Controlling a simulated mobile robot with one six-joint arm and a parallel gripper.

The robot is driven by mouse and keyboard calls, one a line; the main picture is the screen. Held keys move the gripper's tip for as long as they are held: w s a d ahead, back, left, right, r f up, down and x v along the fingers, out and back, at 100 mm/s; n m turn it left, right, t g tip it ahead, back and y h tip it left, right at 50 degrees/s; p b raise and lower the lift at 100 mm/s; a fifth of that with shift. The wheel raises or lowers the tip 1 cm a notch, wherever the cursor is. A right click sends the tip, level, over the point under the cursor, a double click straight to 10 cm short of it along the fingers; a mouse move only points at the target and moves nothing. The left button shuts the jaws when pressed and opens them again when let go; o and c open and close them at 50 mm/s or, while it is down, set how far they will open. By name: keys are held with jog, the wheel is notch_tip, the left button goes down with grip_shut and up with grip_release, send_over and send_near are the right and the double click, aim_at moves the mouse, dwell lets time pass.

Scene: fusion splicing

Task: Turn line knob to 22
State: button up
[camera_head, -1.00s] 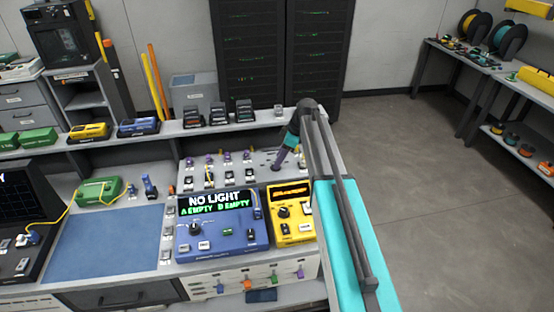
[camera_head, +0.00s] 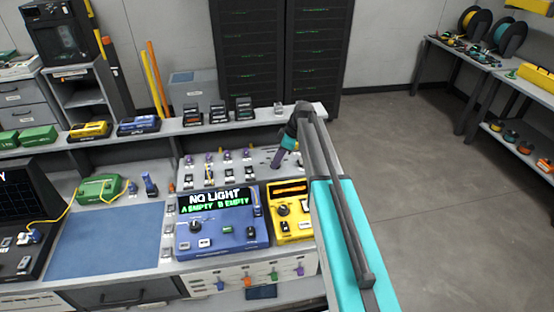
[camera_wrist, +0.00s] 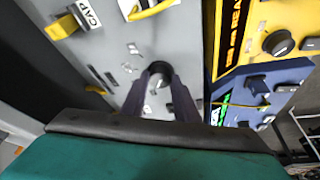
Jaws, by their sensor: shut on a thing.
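A dark round knob (camera_wrist: 158,69) on a pale grey panel (camera_wrist: 120,62) sits between the fingers of my gripper (camera_wrist: 160,84) in the wrist view. The fingers are shut on it. The knob's marks and setting are too small and partly hidden to read. In the head view my gripper (camera_head: 277,160) reaches down to the right end of the grey panel (camera_head: 262,173), and it hides the knob there.
A blue device (camera_head: 222,240) reads "NO LIGHT, A EMPTY, B EMPTY". A yellow device (camera_head: 292,228) with a dark knob stands right of it, close to my arm. Several small fittings (camera_head: 209,174) stand left of my gripper. A blue mat (camera_head: 105,240) is clear.

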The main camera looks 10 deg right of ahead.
jog(key=shift+s+f+m+b, duration=0.1)
jog(key=shift+m+b, duration=0.2)
jog(key=shift+b, duration=0.15)
jog(key=shift+a+m+t+b, duration=0.1)
jog(key=shift+m+t+b, duration=0.2)
jog(key=shift+m+b, duration=0.25)
jog(key=shift+s+m+t+h+b, duration=0.15)
jog(key=shift+m+t+h+b, duration=0.2)
jog(key=shift+m+b, duration=0.55)
jog(key=shift+a+m+t+h+b, duration=0.1)
jog(key=shift+m+t+h+b, duration=0.25)
jog(key=shift+m, duration=0.75)
jog(key=shift+a+m+t+h+b, duration=0.1)
jog(key=shift+m+h+b, duration=0.35)
jog(key=shift+m, duration=0.6)
jog(key=o, duration=1.1)
jog(key=shift+c, duration=0.2)
jog(key=shift+d, duration=0.1)
